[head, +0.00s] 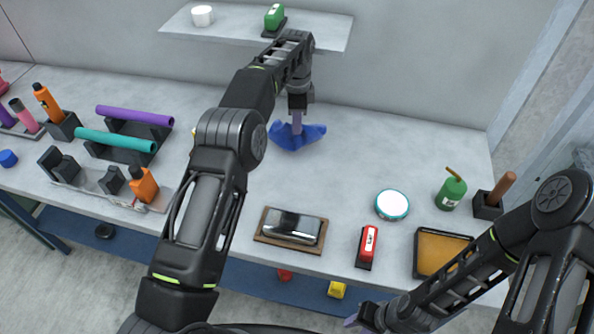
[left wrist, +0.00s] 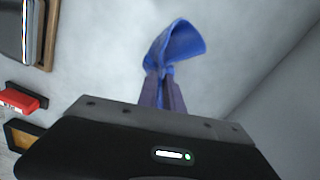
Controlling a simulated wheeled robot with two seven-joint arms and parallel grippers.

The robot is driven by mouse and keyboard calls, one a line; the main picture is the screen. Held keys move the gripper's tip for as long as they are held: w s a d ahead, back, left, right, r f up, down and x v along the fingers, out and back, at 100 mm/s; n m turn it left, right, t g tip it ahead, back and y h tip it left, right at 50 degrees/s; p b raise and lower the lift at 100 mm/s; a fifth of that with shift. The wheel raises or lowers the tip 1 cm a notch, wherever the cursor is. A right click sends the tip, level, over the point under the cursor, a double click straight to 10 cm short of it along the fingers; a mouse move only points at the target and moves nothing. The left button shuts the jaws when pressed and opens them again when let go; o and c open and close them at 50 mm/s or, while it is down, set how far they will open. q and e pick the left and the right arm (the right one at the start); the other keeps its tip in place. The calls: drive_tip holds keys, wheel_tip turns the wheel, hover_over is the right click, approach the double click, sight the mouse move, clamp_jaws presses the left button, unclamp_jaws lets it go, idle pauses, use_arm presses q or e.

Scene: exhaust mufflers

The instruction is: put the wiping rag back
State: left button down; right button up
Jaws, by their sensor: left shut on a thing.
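The wiping rag (head: 308,136) is a crumpled blue cloth near the back middle of the grey table. My left gripper (head: 296,128) points down at it from above and is shut on it. In the left wrist view the rag (left wrist: 180,42) is pinched between the two fingertips (left wrist: 163,78) and flares out beyond them. I cannot tell whether the rag touches the table. My right gripper (head: 352,321) is low at the front edge of the head view, apart from the rag; its fingers are too small to read.
A muffler (head: 293,225) lies on a brown board at the front middle. A white round tin (head: 392,204), a red item (head: 367,246) and a yellow-filled tray (head: 440,252) are to the right. Tubes on stands (head: 135,114) are at left. A shelf (head: 325,30) hangs behind.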

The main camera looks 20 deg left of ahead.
use_arm(q)
drive_tip(key=s+f, duration=0.2)
drive_tip(key=s+d+f, duration=0.1)
drive_tip(key=s+f, duration=0.1)
drive_tip(key=f, duration=0.1)
drive_tip(key=shift+s+f, duration=0.25)
drive_tip(key=shift+f, duration=0.05)
drive_tip(key=s, duration=0.2)
drive_tip(key=s+d, duration=0.1)
drive_tip(key=s, duration=0.1)
drive_tip(key=s+d+f, duration=0.1)
drive_tip(key=s, duration=0.2)
drive_tip(key=shift+f, duration=0.1)
drive_tip(key=c, duration=1.2)
unclamp_jaws()
drive_tip(key=shift+w, duration=0.1)
drive_tip(key=shift+c, duration=0.2)
drive_tip(key=shift+o, duration=0.2)
drive_tip(key=shift+s+d+r, duration=0.1)
drive_tip(key=shift+s+r, duration=0.15)
drive_tip(key=shift+r, duration=0.65)
drive_tip(key=shift+s+d+r, duration=0.1)
drive_tip(key=shift+s+r, duration=0.2)
drive_tip(key=shift+r, duration=0.35)
